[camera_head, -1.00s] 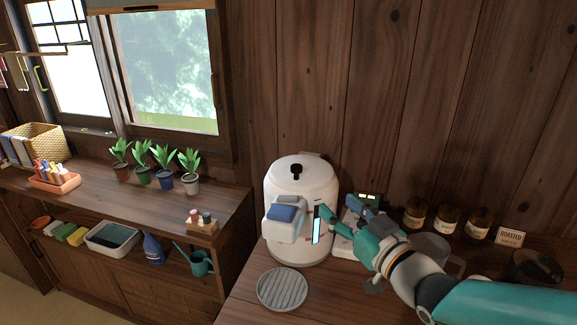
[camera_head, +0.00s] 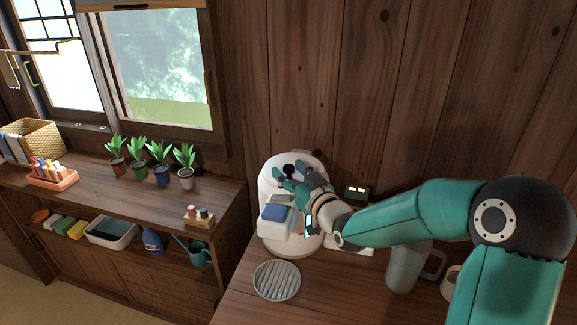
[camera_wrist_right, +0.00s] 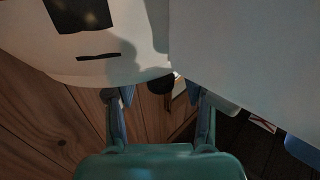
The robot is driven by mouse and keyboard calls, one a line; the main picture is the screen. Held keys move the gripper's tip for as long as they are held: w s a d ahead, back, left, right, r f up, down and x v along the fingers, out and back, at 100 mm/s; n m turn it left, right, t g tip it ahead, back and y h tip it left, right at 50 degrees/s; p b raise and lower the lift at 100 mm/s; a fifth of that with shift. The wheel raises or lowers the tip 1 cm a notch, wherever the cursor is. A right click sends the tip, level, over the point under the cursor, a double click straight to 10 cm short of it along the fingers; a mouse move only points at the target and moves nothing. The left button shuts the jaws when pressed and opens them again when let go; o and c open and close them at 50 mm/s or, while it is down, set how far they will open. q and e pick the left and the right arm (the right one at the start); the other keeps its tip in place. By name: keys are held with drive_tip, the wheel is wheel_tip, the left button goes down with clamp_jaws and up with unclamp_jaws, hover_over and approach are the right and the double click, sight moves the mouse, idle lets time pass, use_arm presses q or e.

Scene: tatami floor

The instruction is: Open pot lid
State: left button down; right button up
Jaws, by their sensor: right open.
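The white pot (camera_head: 266,186) stands upright on the wooden counter, with a blue-topped spout part on its front. Its lid is on, with a black knob (camera_head: 288,169) on top, partly hidden by my gripper. My right gripper (camera_head: 290,173) is open at the top of the pot, its fingers close around the knob; I cannot tell whether they touch it. In the right wrist view, the open right gripper (camera_wrist_right: 157,92) has a dark round shape (camera_wrist_right: 160,80), probably the knob, between its fingertips. White surfaces fill the upper part of that view. My left gripper is out of view.
A round ridged tray (camera_head: 277,281) lies in front of the pot. A grey jug (camera_head: 405,268) stands on the right below my right arm. A small dark device with lit display (camera_head: 357,191) is behind. Potted plants (camera_head: 151,163) line the left shelf.

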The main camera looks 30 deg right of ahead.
drive_tip(key=shift+w, duration=0.45)
clamp_jaws()
